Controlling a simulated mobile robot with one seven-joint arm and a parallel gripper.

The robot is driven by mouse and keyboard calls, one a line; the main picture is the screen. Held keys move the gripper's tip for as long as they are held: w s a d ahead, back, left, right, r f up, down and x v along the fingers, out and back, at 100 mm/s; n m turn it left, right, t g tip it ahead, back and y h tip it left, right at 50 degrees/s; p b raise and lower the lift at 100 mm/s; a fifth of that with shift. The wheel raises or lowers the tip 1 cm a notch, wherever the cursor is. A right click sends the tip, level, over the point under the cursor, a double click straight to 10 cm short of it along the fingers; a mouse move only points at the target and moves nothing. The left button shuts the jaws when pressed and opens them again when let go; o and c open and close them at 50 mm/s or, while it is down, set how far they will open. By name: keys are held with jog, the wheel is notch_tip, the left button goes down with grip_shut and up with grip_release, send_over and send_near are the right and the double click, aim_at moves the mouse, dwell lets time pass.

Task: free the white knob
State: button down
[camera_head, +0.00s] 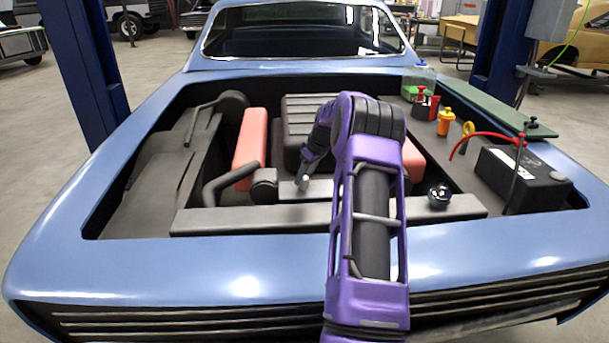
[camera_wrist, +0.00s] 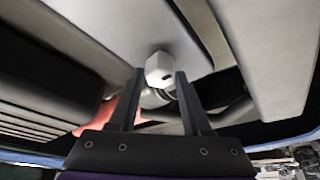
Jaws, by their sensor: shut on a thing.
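The white knob (camera_wrist: 159,67) is a small pale block with a dark mark, in the upper middle of the wrist view. My gripper (camera_wrist: 160,80) has its two dark fingers on either side of it, shut on it. Behind the knob, a rounded pale part shows between the fingers. In the head view my gripper (camera_head: 304,178) reaches down into the car's engine bay, and the small pale knob (camera_head: 304,184) shows at its tip, over a grey flat part (camera_head: 318,190). The exact contact of the fingers is too small to tell there.
The blue car body (camera_head: 250,270) surrounds the bay. A dark ribbed engine cover with red sides (camera_head: 250,145) stands behind my gripper. A grey crossbar (camera_head: 240,220) runs in front. A black battery (camera_head: 525,180), bottles and an orange container (camera_head: 446,121) stand at the right.

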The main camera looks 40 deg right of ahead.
dwell(0.5)
jog(key=shift+c, duration=1.7)
grip_release()
jog(key=p+v, duration=0.1)
jog(key=v, duration=1.6)
jog(key=shift+s, duration=0.2)
jog(key=shift+s+d+r, duration=0.1)
jog(key=shift+d, duration=0.05)
